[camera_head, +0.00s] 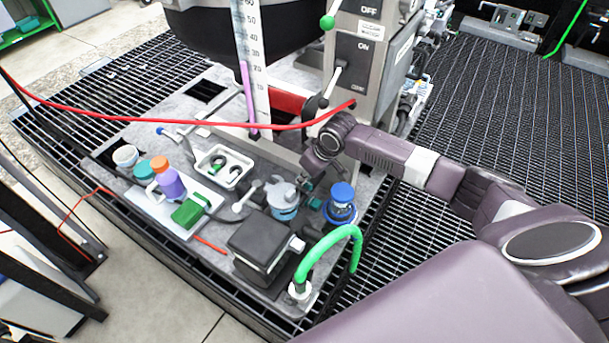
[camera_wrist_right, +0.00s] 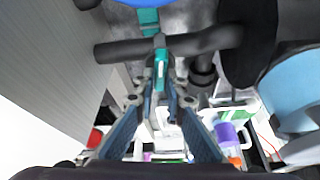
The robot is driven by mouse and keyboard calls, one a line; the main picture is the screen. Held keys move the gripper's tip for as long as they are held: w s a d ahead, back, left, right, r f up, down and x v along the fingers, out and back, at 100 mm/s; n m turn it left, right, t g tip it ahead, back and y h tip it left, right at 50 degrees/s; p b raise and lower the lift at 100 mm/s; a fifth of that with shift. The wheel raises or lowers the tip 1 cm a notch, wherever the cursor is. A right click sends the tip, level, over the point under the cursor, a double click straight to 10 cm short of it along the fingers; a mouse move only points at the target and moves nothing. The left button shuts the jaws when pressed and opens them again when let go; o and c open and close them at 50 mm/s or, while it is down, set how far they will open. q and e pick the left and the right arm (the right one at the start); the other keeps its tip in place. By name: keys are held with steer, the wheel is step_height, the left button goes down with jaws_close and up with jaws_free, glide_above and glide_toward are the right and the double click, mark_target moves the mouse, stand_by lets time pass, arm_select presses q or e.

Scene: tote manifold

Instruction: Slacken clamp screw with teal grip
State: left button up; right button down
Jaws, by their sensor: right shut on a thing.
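The teal grip of the clamp screw (camera_wrist_right: 160,66) sits between my right fingertips in the right wrist view. My right gripper (camera_wrist_right: 161,84) is shut on it. A dark bar (camera_wrist_right: 205,42) crosses just beyond the grip, with another teal piece (camera_wrist_right: 149,20) past it. In the head view, my right gripper (camera_head: 307,186) reaches down beside the blue-capped fitting (camera_head: 341,195), and a bit of teal (camera_head: 315,203) shows there. The gripper and wrist hide most of the screw in the head view. My left gripper is not in view.
A grey-and-blue fitting (camera_head: 283,200) stands close left of my gripper. A black box (camera_head: 263,246) and a green curved hose (camera_head: 327,243) are in front. A red hose (camera_head: 200,122) spans the bench behind. A lever panel (camera_head: 355,60) rises behind my wrist.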

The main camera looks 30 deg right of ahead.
steer(key=shift+n+y, duration=0.4)
steer(key=shift+n, duration=0.7)
steer(key=c, duration=2)
jaws_free()
steer(key=v, duration=1.2)
steer(key=shift+w+r, duration=0.1)
steer(key=shift+w, duration=0.1)
